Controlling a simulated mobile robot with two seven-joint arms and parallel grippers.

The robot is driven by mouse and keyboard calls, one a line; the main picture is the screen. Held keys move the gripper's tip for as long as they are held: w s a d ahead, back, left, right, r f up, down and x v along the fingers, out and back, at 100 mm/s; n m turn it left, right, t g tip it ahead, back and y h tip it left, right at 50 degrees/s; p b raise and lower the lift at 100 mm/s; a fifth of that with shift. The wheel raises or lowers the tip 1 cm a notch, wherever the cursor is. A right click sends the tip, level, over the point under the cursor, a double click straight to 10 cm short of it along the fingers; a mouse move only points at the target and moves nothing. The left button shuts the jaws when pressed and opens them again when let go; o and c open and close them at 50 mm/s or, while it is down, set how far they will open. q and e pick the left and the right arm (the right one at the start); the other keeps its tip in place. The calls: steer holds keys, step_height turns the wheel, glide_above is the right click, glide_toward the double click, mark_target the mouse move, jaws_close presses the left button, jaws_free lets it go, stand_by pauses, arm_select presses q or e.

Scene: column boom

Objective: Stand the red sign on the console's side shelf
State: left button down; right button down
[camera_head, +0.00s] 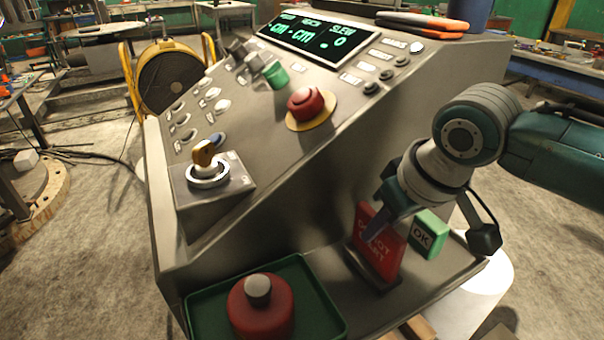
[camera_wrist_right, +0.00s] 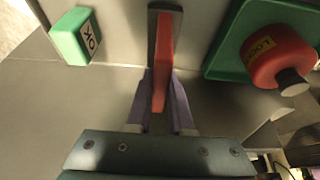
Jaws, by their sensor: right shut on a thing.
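The red sign (camera_head: 384,254) with white lettering stands nearly upright at the console's side shelf (camera_head: 325,283), with a dark strip at its foot. My right gripper (camera_head: 375,226) is shut on it from above. In the right wrist view, the sign (camera_wrist_right: 163,60) shows edge-on between the purple fingers of my right gripper (camera_wrist_right: 161,98). Its foot looks to be at the shelf surface, but I cannot tell whether it bears fully on it. My left gripper is in neither view.
A green OK block (camera_head: 428,234) is close right of the sign. A green tray (camera_head: 196,313) holding a red lock-marked piece (camera_head: 262,312) with a grey knob is to the left on the shelf. The sloped console panel (camera_head: 255,130) rises behind, with a yellow key switch (camera_head: 205,160) and buttons.

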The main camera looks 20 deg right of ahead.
steer(key=shift+f, duration=0.7)
steer(key=shift+f, duration=0.2)
steer(key=c, duration=0.8)
jaws_free()
